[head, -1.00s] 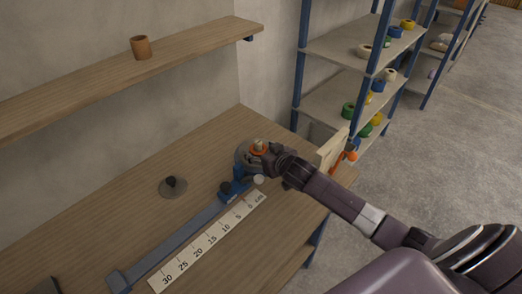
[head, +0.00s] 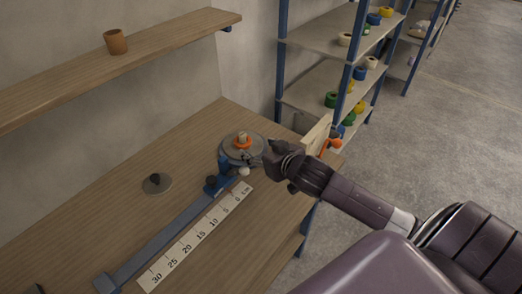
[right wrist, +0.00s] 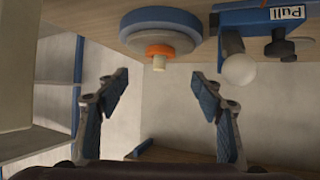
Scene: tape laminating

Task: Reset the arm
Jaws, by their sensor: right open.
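My right gripper (head: 262,157) is beside the tape dispenser's round grey disc (head: 232,154), just right of it. In the right wrist view its two blue-padded fingers (right wrist: 160,95) are apart with nothing between them. An orange ring (head: 243,142) and a pale peg stand on top of the disc. They also show beyond the fingers in the right wrist view, where the orange ring (right wrist: 160,50) is clear of them. A blue mount with a white knob (head: 244,171) joins the disc to a long grey-blue rail (head: 165,236). My left gripper is not in these views.
A white ruler strip (head: 195,238) lies along the rail on the wooden table (head: 110,215). A dark-knobbed round weight (head: 157,183) is at left. Shelves with tape rolls (head: 331,99) are behind.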

